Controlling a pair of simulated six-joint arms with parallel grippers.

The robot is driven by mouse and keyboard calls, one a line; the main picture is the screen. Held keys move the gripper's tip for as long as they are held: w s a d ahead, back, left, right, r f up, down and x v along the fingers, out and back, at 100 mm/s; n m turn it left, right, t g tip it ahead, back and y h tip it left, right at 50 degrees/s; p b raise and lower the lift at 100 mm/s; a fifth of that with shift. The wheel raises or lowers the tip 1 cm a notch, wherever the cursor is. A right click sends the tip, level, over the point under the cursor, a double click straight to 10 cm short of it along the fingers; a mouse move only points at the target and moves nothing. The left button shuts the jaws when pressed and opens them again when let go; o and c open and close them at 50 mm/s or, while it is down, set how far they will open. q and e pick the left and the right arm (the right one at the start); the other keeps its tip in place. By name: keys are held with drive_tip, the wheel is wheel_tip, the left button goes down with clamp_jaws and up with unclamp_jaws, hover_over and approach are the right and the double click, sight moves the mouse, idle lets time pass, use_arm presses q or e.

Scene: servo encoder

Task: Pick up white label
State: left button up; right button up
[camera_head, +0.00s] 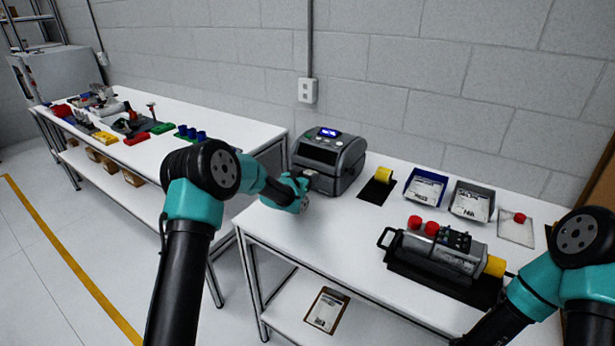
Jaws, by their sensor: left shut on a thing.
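A dark grey label printer (328,160) with a lit blue display stands at the back left of the near table. My left gripper (300,184) is at the printer's lower front left, close to its front face. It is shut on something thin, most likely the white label. The label itself cannot be made out, as the gripper and wrist hide it. My right arm comes in at the lower right, and its gripper is out of the picture.
Right of the printer are a yellow part on a black pad (377,187), a blue tray (424,187) and a grey tray (472,200). A grey servo unit (437,250) with red caps lies at the front right. The white table (320,228) is clear at the front left.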

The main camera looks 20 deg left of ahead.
use_arm(q)
drive_tip(key=shift+c, duration=0.8)
drive_tip(key=shift+r, duration=0.1)
drive_tip(key=shift+r, duration=1.6)
drive_tip(key=shift+s+d+r, duration=0.1)
drive_tip(key=shift+s+r, duration=0.05)
drive_tip(key=shift+s, duration=0.2)
drive_tip(key=s+d+r, duration=0.1)
drive_tip(key=s+d, duration=0.3)
drive_tip(key=s, duration=1)
drive_tip(key=shift+s+r, duration=0.2)
drive_tip(key=shift+s, duration=0.15)
